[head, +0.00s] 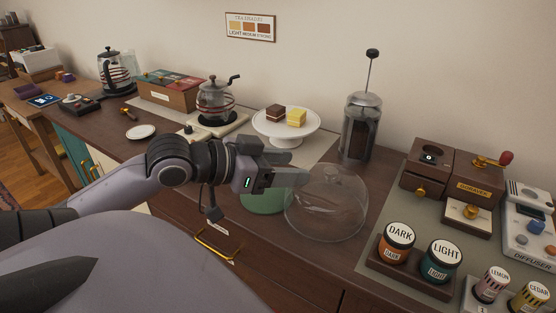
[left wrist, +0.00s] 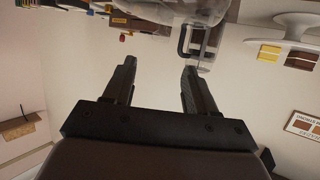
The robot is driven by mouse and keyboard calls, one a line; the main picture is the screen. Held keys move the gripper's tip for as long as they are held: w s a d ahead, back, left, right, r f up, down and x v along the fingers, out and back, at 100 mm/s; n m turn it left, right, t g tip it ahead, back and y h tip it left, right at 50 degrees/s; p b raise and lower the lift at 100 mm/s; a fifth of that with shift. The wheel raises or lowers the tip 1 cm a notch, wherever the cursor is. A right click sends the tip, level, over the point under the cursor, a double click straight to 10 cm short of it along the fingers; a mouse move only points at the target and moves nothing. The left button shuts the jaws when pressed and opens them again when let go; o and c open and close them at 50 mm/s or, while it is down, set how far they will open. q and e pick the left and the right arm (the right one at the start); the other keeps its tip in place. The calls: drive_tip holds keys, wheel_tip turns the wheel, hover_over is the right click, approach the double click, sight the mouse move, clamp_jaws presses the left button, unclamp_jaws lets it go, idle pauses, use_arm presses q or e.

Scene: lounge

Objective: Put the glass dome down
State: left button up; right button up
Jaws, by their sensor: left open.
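The clear glass dome (head: 325,210) stands upright near the front of the counter (head: 372,237), its knob on top. My left gripper (head: 300,176) is just left of the dome's upper part, with its fingers pointing toward the knob. In the left wrist view its two fingers (left wrist: 157,68) are spread apart with nothing between them. Clear glass shows beyond the fingertips at the top of that view. I cannot tell whether a finger touches the dome. My right gripper is not in view.
A white cake stand (head: 286,129) holds a brown and a yellow cake piece behind the gripper. A French press (head: 359,130) stands behind the dome. A green round thing (head: 264,201) is partly hidden below the gripper. DARK (head: 396,243) and LIGHT (head: 440,262) jars stand to the right.

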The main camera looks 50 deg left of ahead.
use_arm(q)
drive_tip(key=shift+s+a+r, duration=0.2)
drive_tip(key=shift+s+r, duration=0.05)
drive_tip(key=shift+s, duration=0.4)
idle(0.3)
